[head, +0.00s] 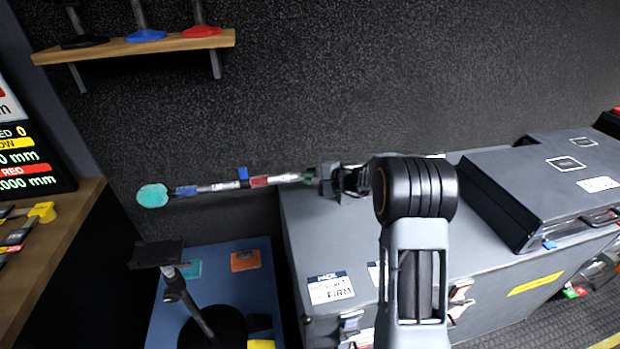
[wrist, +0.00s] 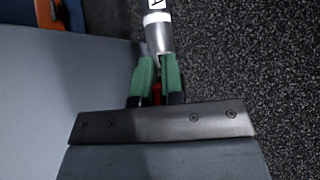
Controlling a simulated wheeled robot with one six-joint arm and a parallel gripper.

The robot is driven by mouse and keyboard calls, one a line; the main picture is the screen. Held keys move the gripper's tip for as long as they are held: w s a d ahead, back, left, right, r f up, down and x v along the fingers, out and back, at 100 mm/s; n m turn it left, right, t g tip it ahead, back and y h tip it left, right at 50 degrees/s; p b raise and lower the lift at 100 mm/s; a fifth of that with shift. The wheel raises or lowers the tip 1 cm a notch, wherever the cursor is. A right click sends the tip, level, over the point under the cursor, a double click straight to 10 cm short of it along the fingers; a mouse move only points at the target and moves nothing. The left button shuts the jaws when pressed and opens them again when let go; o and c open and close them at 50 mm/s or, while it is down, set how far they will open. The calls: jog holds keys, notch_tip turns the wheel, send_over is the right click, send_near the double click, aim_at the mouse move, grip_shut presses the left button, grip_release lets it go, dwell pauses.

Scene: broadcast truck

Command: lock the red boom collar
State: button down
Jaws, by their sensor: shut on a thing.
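The boom pole (head: 218,187) lies level in front of the dark wall, with a teal foam tip (head: 152,196) at its left end. It has a blue band, a blue piece (head: 243,173) sticking up and a red band (head: 259,182). My gripper (head: 310,177) is at the pole's right end, its green fingers shut around it. In the wrist view, a silver pole section (wrist: 158,36) runs up from between the fingers. A small red part, seemingly the red boom collar (wrist: 156,93), shows between them. The fingers hide most of it, so its lock position cannot be told.
A grey case (head: 460,240) stands below and right of my gripper, with a dark flat case (head: 545,180) on it. A stand (head: 190,300) rises from a blue mat (head: 225,260) below the pole. A wooden shelf (head: 130,47) is at upper left.

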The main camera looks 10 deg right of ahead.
jog(key=shift+w+r+m+g+h+p, duration=0.35)
jog(key=shift+w+m+g+p, duration=0.45)
jog(key=shift+g+p, duration=1.4)
jog(key=shift+w+r+m+g+h+p, duration=0.35)
jog(key=shift+m+g+p, duration=0.75)
jog(key=shift+p, duration=2.3)
jog(key=shift+w+r+m+g+h+p, duration=0.2)
jog(key=shift+w+r+m+g+p, duration=0.3)
jog(key=shift+m+g+p, duration=1.55)
jog(key=shift+w+f+n+t+p, duration=0.15)
jog(key=shift+n+t+p, duration=0.2)
jog(key=shift+n+p, duration=0.6)
jog(key=c, duration=1.2)
grip_release()
jog(key=shift+c, duration=0.2)
